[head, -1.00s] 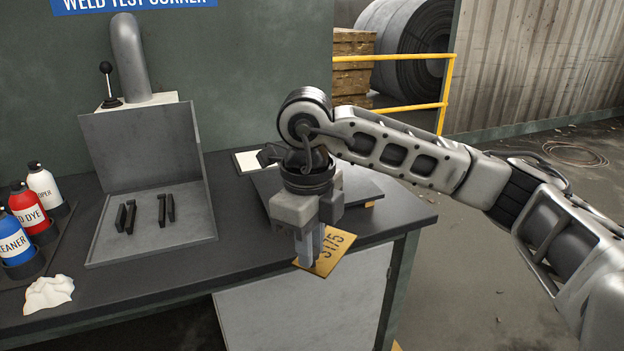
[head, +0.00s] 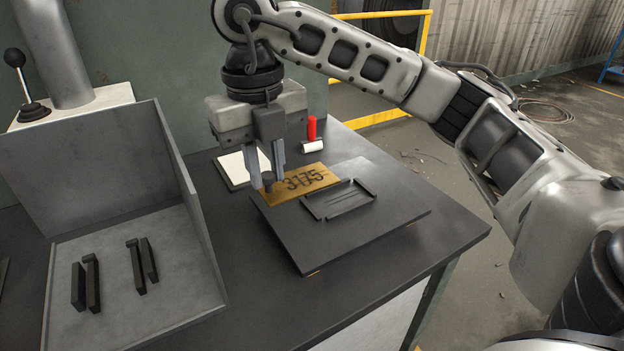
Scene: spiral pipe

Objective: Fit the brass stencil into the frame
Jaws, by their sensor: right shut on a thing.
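The brass stencil (head: 312,172), a flat yellow plate with dark "3175" cut in it, is at the back left of a dark plate (head: 390,227). My right gripper (head: 274,176) points down and is shut on the stencil's left end, at a small dark knob. The frame (head: 340,199), a shallow dark rectangle with raised rims, is on the dark plate, just right of and nearer than the stencil. The stencil lies outside the frame. I cannot tell whether it touches the plate. My left gripper is not in view.
A metal booth (head: 130,250) with several dark bars stands left on the bench. A white sheet (head: 238,168) lies behind the gripper. A red and white item (head: 312,135) is at the back. The bench front right of the plate is clear.

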